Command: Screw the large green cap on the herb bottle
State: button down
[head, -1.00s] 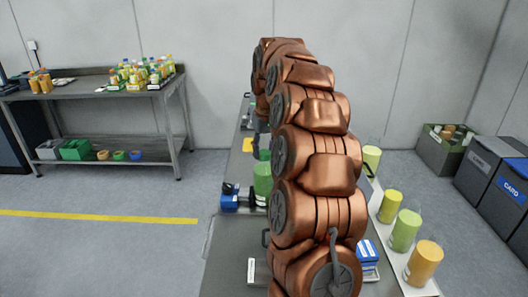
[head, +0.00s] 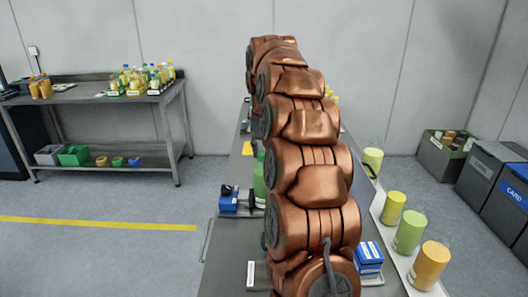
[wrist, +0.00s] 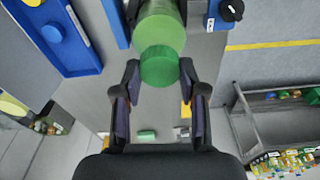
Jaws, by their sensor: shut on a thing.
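The large green cap (wrist: 160,66) is in the wrist view, a darker green disc between the fingertips of my gripper (wrist: 160,75). The fingers are shut on its sides. A wider, lighter green bottle (wrist: 160,28) is directly beyond the cap, and the two overlap in this view. I cannot tell whether the cap is seated on it or how far its thread is engaged. In the head view a green bottle (head: 259,180) shows only as a strip at the left edge of my arm, which hides my gripper and the cap.
A blue device with a black knob (head: 229,202) stands left of the bottle. A blue tray (wrist: 72,58) is at upper left in the wrist view. Yellow and green jars (head: 409,232) line the bench's right side. A small green piece (wrist: 147,134) lies on the bench.

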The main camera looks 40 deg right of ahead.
jog(key=m+b, duration=0.2)
jog(key=m, duration=0.2)
jog(key=shift+f+m+g, duration=0.15)
jog(key=shift+m+g, duration=0.15)
jog(key=shift+m, duration=0.1)
jog(key=shift+m+h+b, duration=0.3)
jog(key=shift+m+b, duration=0.35)
jog(key=shift+m, duration=0.55)
jog(key=c, duration=0.6)
grip_release()
jog(key=shift+r, duration=0.2)
jog(key=shift+r+p, duration=2.65)
jog(key=shift+r, duration=0.85)
jog(key=shift+a, duration=0.1)
